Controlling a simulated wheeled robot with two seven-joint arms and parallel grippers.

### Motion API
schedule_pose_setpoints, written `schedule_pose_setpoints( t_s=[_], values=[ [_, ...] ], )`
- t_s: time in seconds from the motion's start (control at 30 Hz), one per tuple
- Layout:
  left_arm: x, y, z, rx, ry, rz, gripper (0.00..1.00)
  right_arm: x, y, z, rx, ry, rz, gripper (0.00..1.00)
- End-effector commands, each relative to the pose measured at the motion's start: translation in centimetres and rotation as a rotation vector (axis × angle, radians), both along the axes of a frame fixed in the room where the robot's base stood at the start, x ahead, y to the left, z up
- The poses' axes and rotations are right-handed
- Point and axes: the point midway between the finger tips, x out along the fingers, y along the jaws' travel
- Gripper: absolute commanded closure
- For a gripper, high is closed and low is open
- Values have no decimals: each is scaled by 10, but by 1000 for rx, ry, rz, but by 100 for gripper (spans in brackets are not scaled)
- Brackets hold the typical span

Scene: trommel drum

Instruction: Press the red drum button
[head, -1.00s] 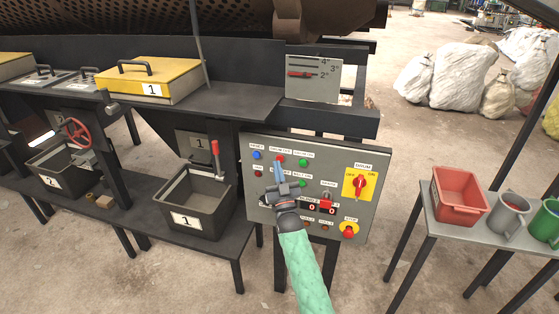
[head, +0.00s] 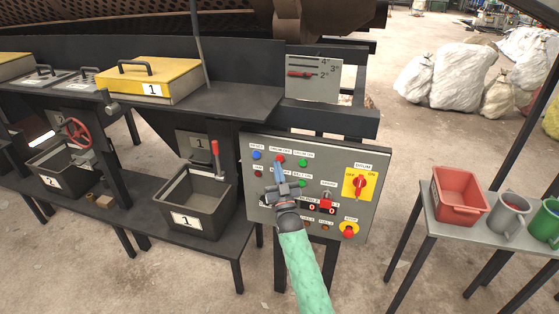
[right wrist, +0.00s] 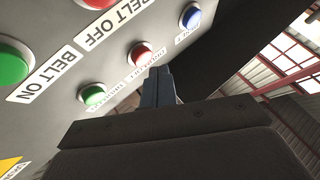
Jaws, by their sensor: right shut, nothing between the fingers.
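The red drum button (head: 280,159) sits in the top row of the grey control panel (head: 375,215), between a blue button (head: 256,155) and a green button (head: 303,162). The red button also shows whole in the right wrist view (right wrist: 140,54), with a label beside it. My right gripper (head: 279,168) is shut and empty. Its blue-grey fingertips (right wrist: 158,72) point at the panel just below the red button. I cannot tell whether they touch the panel. My left gripper is not in view.
Lower on the panel are more buttons, a yellow drum switch (head: 361,184) and a stop button (head: 348,231). A black bin (head: 212,218) stands left of the panel. A side table (head: 440,212) with a red tub (head: 459,194) stands at the right.

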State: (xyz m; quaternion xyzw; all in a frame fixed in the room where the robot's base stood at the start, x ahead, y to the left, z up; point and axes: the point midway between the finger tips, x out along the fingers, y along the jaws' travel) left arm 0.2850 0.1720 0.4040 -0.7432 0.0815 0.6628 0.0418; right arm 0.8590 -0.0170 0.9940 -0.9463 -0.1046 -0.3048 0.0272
Motion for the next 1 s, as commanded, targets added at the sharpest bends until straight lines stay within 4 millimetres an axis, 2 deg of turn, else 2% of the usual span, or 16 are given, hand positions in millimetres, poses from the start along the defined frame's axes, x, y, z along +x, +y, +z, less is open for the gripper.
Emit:
schedule_pose_setpoints(
  t_s=[0.4, 0.57, 0.9, 1.0],
  values=[
    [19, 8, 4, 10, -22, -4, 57, 1, 0, 0, 0, 0, 0, 100],
    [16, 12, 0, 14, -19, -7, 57, 5, -2, -1, 0, 0, 0, 100],
    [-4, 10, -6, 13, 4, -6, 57, 8, -3, 1, 0, 0, 0, 100],
    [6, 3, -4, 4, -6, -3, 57, 8, -3, 0, 0, 0, 0, 100]
  ],
)
